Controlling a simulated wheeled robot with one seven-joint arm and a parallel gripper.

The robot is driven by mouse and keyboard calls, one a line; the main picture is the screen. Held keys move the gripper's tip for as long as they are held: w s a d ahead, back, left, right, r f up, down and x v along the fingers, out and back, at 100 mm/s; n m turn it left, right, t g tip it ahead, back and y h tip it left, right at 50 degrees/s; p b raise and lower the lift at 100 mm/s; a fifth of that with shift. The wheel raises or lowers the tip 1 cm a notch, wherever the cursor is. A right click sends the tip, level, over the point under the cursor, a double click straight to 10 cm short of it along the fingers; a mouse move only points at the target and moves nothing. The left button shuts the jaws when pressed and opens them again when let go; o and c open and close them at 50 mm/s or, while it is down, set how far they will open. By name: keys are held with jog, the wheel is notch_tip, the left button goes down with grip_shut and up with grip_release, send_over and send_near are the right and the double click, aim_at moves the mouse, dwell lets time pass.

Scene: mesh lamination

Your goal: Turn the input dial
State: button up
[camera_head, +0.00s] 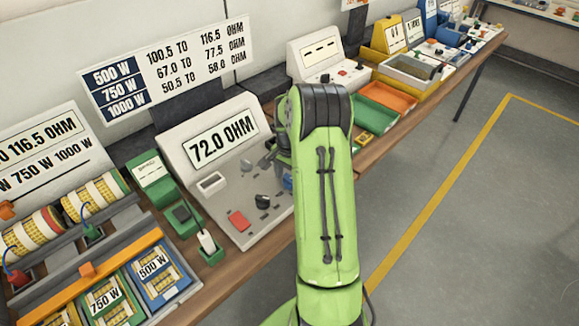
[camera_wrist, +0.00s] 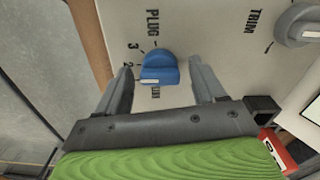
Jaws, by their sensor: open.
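A blue dial (camera_wrist: 158,66) sits on the pale panel in the wrist view, with a white mark on its near side. "PLUG", "3" and another partly hidden marking are printed around it. My gripper (camera_wrist: 160,72) is open, with one finger on each side of the dial and a visible gap to both. I cannot tell how far the fingertips are above the panel. In the head view, the grey console (camera_head: 212,140) reads "72.0 OHM". A small bit of blue (camera_head: 287,182) shows beside my arm, which hides most of my gripper and that part of the console.
A grey "TRIM" knob (camera_wrist: 298,25) is at the upper right in the wrist view. A black block (camera_wrist: 262,108) stands near the right finger. In the head view, a red button (camera_head: 238,220) and black knob (camera_head: 262,201) are on the console. Green trays stand left.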

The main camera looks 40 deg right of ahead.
aim_at(289, 176)
notch_tip(289, 176, up, 15)
jog(key=p, duration=0.2)
jog(key=shift+r, duration=0.2)
jog(key=s+a+r+n+t+h, duration=0.1)
jog(key=s+a+r+n, duration=0.2)
jog(key=a+r, duration=0.3)
jog(key=s+a+r+n+t, duration=0.15)
jog(key=a+r+n, duration=0.25)
jog(key=a, duration=0.5)
jog(key=s+a+n+t, duration=0.1)
jog(key=s+a+n, duration=0.3)
jog(key=s, duration=0.4)
jog(key=s+a+f+n+t+y, duration=0.1)
jog(key=s+a+n+t, duration=0.1)
jog(key=s+a+n, duration=0.2)
jog(key=s+a, duration=0.3)
jog(key=shift+s+n, duration=0.3)
jog(key=shift+s, duration=0.05)
jog(key=shift+c, duration=0.3)
dwell(0.4)
